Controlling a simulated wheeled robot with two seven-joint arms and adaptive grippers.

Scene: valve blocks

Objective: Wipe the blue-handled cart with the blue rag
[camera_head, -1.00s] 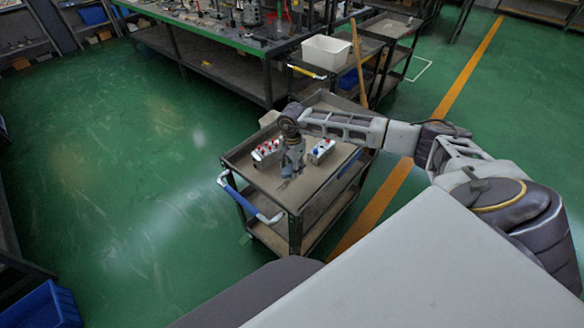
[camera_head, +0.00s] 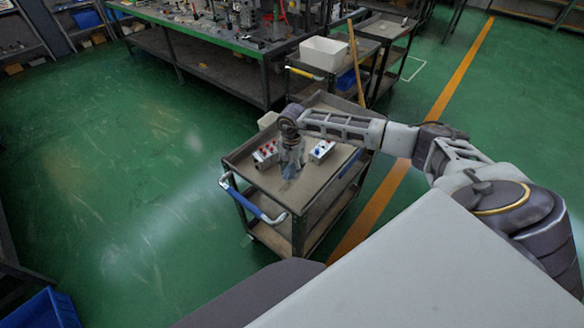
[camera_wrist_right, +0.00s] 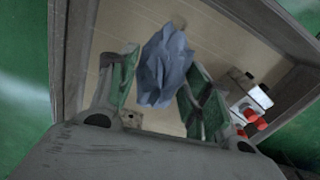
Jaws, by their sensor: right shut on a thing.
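The blue-handled cart (camera_head: 308,201) stands in the middle of the head view. Its blue handle (camera_head: 241,197) is at its near left end. My right gripper (camera_head: 290,172) reaches down over the cart's top tray, and its fingers look blurred there. In the right wrist view, the crumpled blue rag (camera_wrist_right: 166,66) sits between the fingers of my right gripper (camera_wrist_right: 164,82), which is shut on it. The rag is over the tan tray surface; I cannot tell whether it touches. My left gripper is not in view.
On the tray, a valve block with red knobs (camera_head: 266,155) is just left of the gripper, and one with a blue knob (camera_head: 321,151) is to its right. Behind stand another cart with a white bin (camera_head: 325,53) and a long workbench (camera_head: 210,43).

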